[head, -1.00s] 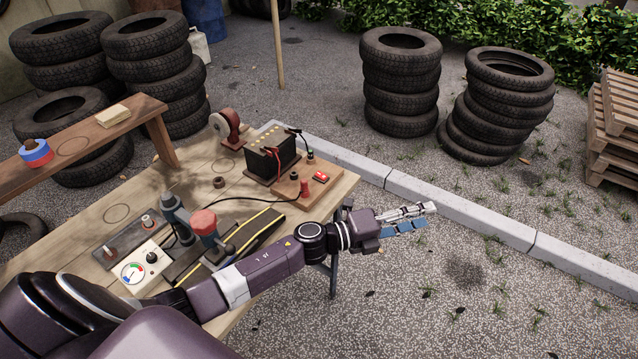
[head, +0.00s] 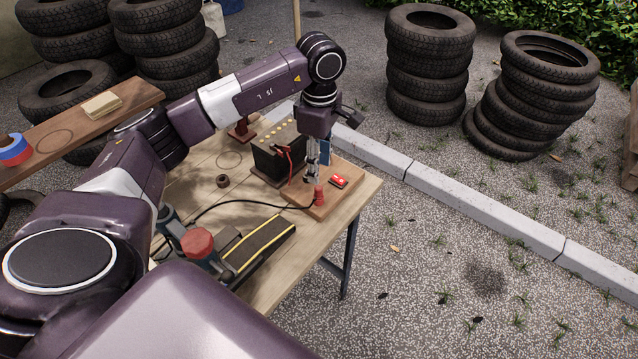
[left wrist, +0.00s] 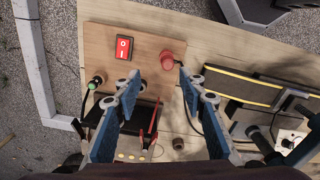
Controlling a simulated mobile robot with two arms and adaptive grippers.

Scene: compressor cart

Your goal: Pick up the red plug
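The red plug (head: 319,195) stands upright on a small wooden board (head: 325,207) near the table's right corner. In the left wrist view the red plug (left wrist: 168,58) shows just beyond the fingertips, nearer the right finger. My left gripper (head: 313,179) points down over the board, its tips close to the plug. In the left wrist view my left gripper (left wrist: 160,79) has its blue-padded fingers spread apart with nothing between them. I cannot tell whether a finger touches the plug. My right gripper is not in view.
A red rocker switch (head: 338,181) sits beside the plug on the board. A black battery (head: 273,158) with red leads stands behind it. A black cable (head: 245,203) runs left over the table. A black and yellow strip (head: 262,243) lies in front.

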